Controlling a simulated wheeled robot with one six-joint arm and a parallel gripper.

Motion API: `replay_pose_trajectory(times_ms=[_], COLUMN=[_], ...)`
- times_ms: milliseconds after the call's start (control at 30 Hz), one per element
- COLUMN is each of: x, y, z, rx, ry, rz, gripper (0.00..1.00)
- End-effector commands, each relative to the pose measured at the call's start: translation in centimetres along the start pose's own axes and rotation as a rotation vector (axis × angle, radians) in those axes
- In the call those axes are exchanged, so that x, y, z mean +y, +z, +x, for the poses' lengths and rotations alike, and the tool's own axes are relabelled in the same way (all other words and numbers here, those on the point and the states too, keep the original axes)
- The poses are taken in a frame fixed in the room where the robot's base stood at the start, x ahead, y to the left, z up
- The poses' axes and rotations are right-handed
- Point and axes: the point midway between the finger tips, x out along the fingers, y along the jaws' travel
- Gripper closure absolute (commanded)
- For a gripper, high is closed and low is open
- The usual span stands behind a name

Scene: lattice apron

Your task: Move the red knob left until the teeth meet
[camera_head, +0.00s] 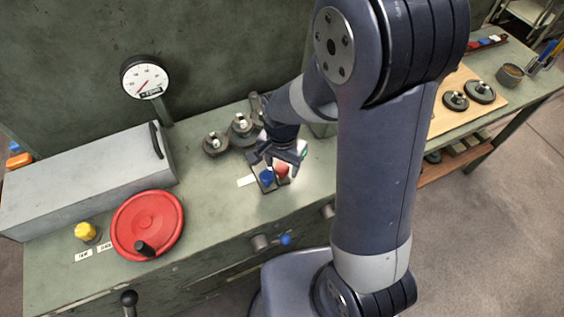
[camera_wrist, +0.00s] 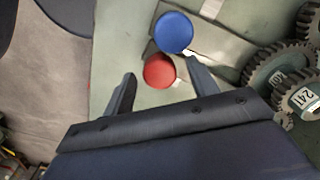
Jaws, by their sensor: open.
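The red knob (camera_head: 282,171) stands on a small dark panel (camera_head: 272,188) on the green bench, close to the right of the blue knob (camera_head: 266,177). In the wrist view the red knob (camera_wrist: 160,70) lies between my two fingers, and the blue knob (camera_wrist: 174,33) is just beyond it. My gripper (camera_head: 285,160) is open around the red knob, with a gap on each side; its fingers also show in the wrist view (camera_wrist: 158,82). Toothed gears (camera_wrist: 275,70) lie at the right of the wrist view. I cannot tell whether any teeth mesh.
A red handwheel (camera_head: 148,224) and a yellow knob (camera_head: 86,232) are at the bench's left. A dial gauge (camera_head: 146,78) stands behind a grey housing (camera_head: 85,178). Gears (camera_head: 240,127) sit close behind my gripper. A blue-tipped lever (camera_head: 285,240) projects from the front.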

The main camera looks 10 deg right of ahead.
Motion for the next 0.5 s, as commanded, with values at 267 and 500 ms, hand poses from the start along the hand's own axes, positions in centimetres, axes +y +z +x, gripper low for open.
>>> replay_pose_trajectory(times_ms=[267,500], x=[-0.1,-0.1], y=[-0.1,-0.1], z=[-2.7,-7.4], rx=[0.004,0.005], ry=[-0.005,-0.006], rz=[0.000,0.000], gripper=[0.44,0.44])
